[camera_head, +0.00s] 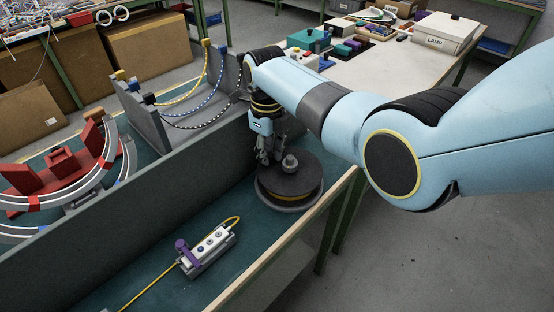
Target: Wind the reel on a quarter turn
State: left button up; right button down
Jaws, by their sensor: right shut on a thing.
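The reel (292,185) is a dark round drum with a yellow band around its side and a grey hub (290,163) on top. It sits on the green bench top behind the low wooden edge. My right gripper (264,158) points down at the reel's left rear rim. It is shut on a small part there, seemingly the reel's handle, which the fingers mostly hide. The far side of the reel is partly covered by my gripper. My left gripper is out of view.
A grey panel (150,225) runs along the reel's left. A box with a purple lever (207,250) and a yellow cable (150,287) lies in front. Yellow, blue and black cords (205,120) hang behind. Red curved fixtures (60,175) stand left. Bench between box and reel is clear.

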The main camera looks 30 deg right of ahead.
jog(key=shift+s+a+r+n+p, duration=0.2)
jog(key=shift+n+p, duration=0.1)
jog(key=shift+n, duration=0.1)
jog(key=shift+s+a+f+n+p, duration=0.1)
jog(key=shift+s+a+n+p, duration=0.15)
jog(key=shift+n+p, duration=0.6)
jog(key=shift+n, duration=0.25)
jog(key=shift+a, duration=0.1)
jog(key=c, duration=1.3)
grip_release()
jog(key=shift+f, duration=0.1)
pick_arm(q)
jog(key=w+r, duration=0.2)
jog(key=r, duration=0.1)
pick_arm(e)
jog(key=shift+o, duration=0.3)
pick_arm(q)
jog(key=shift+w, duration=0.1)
pick_arm(e)
notch_tip(320, 180, up, 12)
